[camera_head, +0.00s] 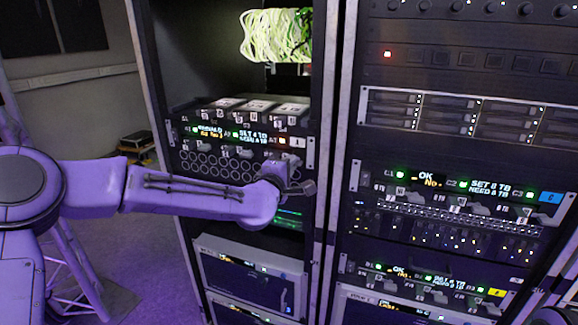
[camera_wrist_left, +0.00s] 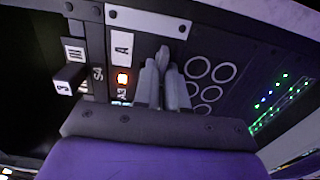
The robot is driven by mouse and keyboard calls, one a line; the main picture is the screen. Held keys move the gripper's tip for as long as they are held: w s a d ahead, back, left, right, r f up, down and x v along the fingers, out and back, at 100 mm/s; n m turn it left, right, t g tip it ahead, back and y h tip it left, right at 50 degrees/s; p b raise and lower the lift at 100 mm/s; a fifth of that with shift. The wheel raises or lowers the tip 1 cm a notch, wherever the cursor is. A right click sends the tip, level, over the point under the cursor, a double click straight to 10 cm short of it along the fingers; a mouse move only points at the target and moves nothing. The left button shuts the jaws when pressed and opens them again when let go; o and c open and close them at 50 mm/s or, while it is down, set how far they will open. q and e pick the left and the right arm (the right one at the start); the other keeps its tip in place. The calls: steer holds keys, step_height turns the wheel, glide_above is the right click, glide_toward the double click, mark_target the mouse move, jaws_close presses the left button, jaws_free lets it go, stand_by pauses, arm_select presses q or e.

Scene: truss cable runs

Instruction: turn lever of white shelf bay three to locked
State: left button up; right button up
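The white shelf, the left rack unit with a white A plate (camera_head: 297,142), sits in the left rack. Its A plate (camera_wrist_left: 122,42) also shows in the left wrist view, near an orange lamp (camera_wrist_left: 122,77) beside the A3 mark. A dark lever (camera_wrist_left: 70,76) stands out beside a white III plate (camera_wrist_left: 75,50), left of my fingers. My left gripper (camera_head: 301,188) is at the right end of this shelf. My right gripper is not seen.
The right rack has a similar unit with a blue plate (camera_head: 549,197) and a lower one with a yellow plate (camera_head: 497,292). Pale cables (camera_head: 275,36) hang above the white shelf. A handled unit (camera_head: 250,280) lies below. A rack post (camera_head: 336,130) stands close right of my gripper.

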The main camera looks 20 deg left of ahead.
arm_select(q)
steer(key=shift+o, duration=1.4)
steer(key=s+b, duration=0.3)
steer(key=s, duration=0.7)
steer(key=shift+s+a, duration=0.2)
steer(key=shift+s, duration=0.1)
